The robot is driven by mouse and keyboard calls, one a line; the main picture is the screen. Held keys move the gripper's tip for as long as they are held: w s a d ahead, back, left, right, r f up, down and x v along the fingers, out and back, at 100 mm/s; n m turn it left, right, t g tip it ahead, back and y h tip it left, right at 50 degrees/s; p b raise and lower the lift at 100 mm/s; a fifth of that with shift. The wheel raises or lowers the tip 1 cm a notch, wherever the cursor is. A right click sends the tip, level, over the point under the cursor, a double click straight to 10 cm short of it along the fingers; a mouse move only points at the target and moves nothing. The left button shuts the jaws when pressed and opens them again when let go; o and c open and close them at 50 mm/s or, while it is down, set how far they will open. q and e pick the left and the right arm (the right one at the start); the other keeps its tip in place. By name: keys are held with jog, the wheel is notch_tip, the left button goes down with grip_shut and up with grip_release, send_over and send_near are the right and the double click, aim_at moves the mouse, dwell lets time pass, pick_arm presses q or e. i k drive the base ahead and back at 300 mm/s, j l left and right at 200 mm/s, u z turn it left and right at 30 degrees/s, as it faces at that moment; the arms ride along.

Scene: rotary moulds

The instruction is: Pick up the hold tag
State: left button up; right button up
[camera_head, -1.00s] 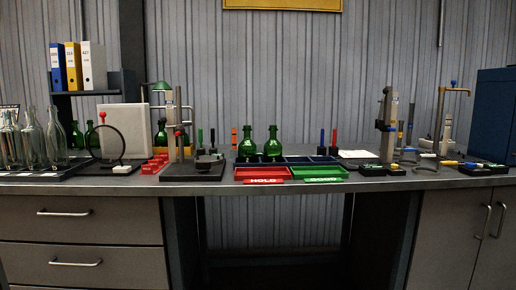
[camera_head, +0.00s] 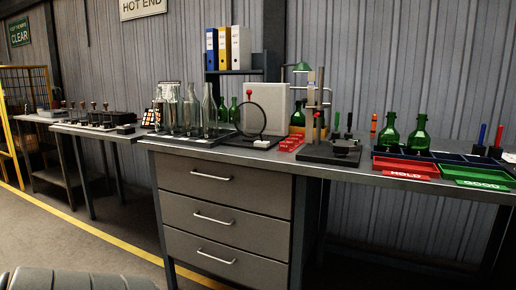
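A row of small red pieces with white marks (camera_head: 291,144) lies on the bench between the magnifier ring and the dark gauge stand; they look like tags, but their lettering is too small to read. A red tray (camera_head: 405,165) with a red HOLD plate (camera_head: 406,174) at its front stands further right on the bench. Neither of my grippers is in view.
The grey bench (camera_head: 350,177) has drawers below. Clear bottles (camera_head: 190,115) and a magnifier ring (camera_head: 251,119) stand left of the red pieces, a gauge stand (camera_head: 330,152) right. Green bottles (camera_head: 389,133) and a green GOOD tray (camera_head: 478,175) are further right.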

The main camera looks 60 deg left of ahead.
aim_at(283, 147)
jog(key=u, duration=1.6)
jog(key=z, duration=0.75)
jog(key=j+z, duration=0.3)
jog(key=z, duration=0.15)
jog(key=j+z, duration=0.25)
jog(key=z, duration=0.15)
jog(key=k+j+z, duration=0.1)
jog(key=j+z, duration=0.15)
jog(key=z, duration=0.2)
jog(key=k+j+z, duration=0.25)
jog(key=j, duration=0.25)
jog(key=k+j+z, duration=0.3)
jog(key=k+j, duration=0.05)
jog(key=j, duration=0.1)
